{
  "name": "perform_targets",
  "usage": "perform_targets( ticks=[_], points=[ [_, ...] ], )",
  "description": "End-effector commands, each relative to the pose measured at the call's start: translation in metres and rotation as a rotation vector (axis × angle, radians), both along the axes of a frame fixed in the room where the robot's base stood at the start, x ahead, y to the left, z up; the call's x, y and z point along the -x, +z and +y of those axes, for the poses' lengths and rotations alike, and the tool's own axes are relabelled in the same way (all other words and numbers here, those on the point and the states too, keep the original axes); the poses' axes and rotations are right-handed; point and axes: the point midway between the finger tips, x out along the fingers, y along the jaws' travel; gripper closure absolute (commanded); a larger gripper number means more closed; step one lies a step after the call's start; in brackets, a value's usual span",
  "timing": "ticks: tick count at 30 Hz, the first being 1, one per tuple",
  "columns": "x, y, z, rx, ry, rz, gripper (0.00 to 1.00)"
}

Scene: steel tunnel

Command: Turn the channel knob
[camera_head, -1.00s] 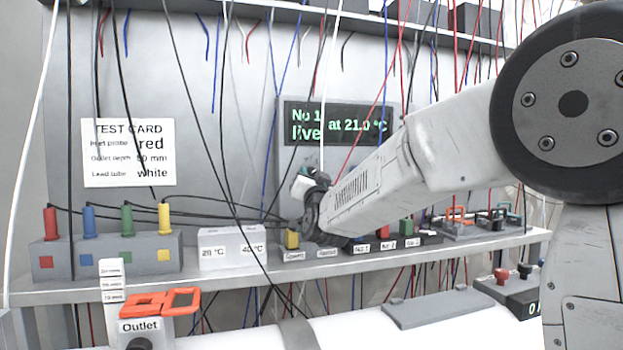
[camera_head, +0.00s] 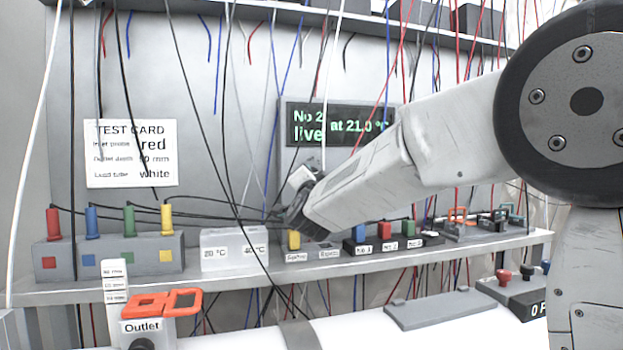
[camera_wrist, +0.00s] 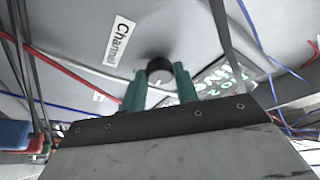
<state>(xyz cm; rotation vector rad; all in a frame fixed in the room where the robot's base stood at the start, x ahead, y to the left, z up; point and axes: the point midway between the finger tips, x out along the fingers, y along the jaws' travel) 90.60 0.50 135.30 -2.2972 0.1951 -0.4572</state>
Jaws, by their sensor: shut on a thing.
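The channel knob (camera_wrist: 160,68) is a dark round knob in the wrist view, on a grey panel below a white label reading "Channel" (camera_wrist: 118,42). My gripper (camera_wrist: 160,82) has its two green fingers shut on the knob, one on each side. In the head view my arm hides the knob and most of my gripper (camera_head: 300,190). The display (camera_head: 340,123) beside the knob reads "No 2", "live" and "at 21.0 °C". It shows tilted and partly blocked in the wrist view.
Thin cables hang across the panel. The shelf (camera_head: 130,283) holds a block with red, blue, green and yellow plugs (camera_head: 110,253), a white block (camera_head: 234,250) and small coloured blocks. A test card (camera_head: 131,153) hangs at left. An orange clip (camera_head: 160,304) is at front left.

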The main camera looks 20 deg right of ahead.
Motion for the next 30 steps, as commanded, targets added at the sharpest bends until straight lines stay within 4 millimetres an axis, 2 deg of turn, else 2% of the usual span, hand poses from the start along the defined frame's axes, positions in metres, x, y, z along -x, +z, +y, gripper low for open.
perform_targets(
  ticks=[6, 7, 9, 20, 30],
  points=[
    [0.0, -0.001, 0.0, 0.001, 0.0, 0.002, 0.93],
    [0.0, -0.001, 0.0, 0.001, 0.0, 0.002, 0.67],
    [0.0, -0.001, 0.0, 0.001, 0.0, 0.002, 0.48],
    [0.005, -0.001, 0.002, 0.001, 0.001, 0.0, 0.48],
    [0.055, -0.016, 0.017, 0.001, 0.001, 0.0, 0.48]
  ],
)
